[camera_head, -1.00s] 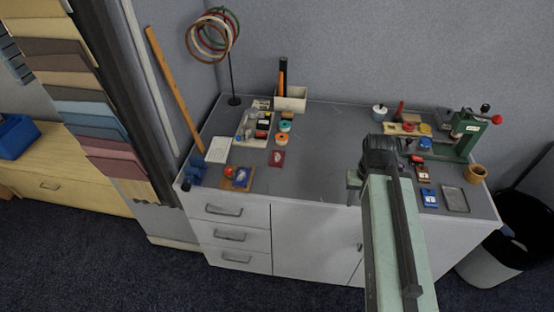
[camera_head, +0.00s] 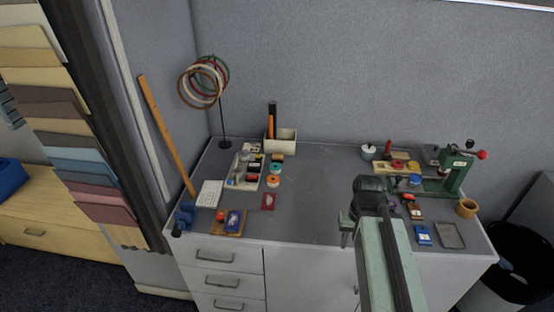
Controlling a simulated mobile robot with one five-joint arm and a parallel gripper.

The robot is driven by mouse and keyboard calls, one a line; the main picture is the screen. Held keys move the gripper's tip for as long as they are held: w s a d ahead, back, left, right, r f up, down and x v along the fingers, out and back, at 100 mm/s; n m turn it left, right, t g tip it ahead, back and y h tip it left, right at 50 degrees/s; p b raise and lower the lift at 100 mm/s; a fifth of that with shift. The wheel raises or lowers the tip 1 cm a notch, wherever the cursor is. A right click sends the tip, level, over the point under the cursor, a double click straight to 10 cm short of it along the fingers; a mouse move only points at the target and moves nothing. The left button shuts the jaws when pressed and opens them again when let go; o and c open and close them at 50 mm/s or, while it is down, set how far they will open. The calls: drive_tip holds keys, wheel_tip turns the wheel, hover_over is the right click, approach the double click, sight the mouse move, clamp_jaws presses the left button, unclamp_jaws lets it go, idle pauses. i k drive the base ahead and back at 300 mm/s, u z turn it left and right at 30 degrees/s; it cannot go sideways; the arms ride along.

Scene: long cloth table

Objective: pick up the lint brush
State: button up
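I cannot single out the lint brush with certainty at this size. An upright black and orange item (camera_head: 271,118) stands in a white holder (camera_head: 288,143) at the back of the grey worktop (camera_head: 325,187). My gripper (camera_head: 346,228) is over the front edge of the worktop, near the middle, apart from both items. Its fingers are small and partly hidden by my arm, so whether they are open or shut does not show.
A tray of small parts (camera_head: 236,184) and a blue-red patch on a board (camera_head: 234,222) lie at left. A ring stand (camera_head: 222,118) stands behind them. A green press (camera_head: 456,174) and a tan cup (camera_head: 466,208) are at right. The worktop's middle is clear.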

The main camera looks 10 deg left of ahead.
sight(276, 157)
drive_tip(key=u, duration=1.85)
drive_tip(key=i, duration=1.2)
drive_tip(key=z, duration=0.05)
